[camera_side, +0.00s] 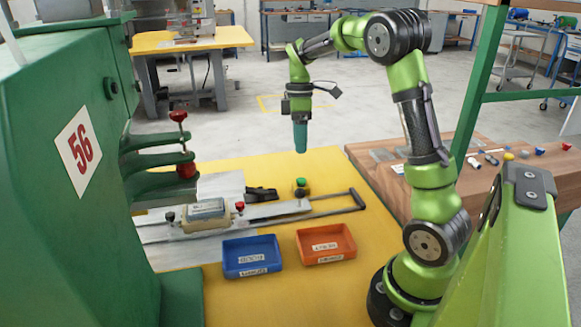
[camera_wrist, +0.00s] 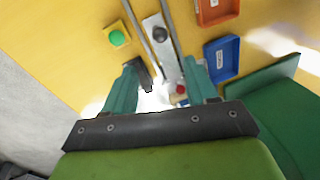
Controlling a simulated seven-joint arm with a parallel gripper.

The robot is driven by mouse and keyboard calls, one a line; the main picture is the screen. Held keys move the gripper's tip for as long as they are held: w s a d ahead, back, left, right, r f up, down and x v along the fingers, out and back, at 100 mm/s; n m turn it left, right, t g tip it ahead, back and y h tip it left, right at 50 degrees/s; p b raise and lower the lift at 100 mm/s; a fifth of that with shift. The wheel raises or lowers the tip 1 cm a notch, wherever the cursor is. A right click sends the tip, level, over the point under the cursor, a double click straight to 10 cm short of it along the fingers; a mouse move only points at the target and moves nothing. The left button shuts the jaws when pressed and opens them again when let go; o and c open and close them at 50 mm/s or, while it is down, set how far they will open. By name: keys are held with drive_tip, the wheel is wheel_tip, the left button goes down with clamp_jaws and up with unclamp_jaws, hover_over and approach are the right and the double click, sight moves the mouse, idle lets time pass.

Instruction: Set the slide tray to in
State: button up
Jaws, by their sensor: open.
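The slide tray (camera_side: 275,210) is a grey metal plate on rails on the yellow table.
The green machine (camera_side: 60,150) with red-knobbed jaws (camera_side: 184,165) stands at left. A blue bin (camera_side: 252,257) and an orange bin (camera_side: 326,245) sit in front of the tray. A green button on a yellow box (camera_side: 301,186) and a black clamp (camera_side: 261,193) lie behind it.

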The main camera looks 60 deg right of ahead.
drive_tip(key=f, duration=0.4)
drive_tip(key=s+a+f, duration=0.1)
drive_tip(key=f, duration=0.4)
drive_tip(key=a+f, duration=0.1)
drive_tip(key=f, duration=0.3)
drive_tip(key=shift+s+f, duration=0.2)
drive_tip(key=shift+s, duration=0.05)
drive_tip(key=shift+a, duration=0.1)
clamp_jaws()
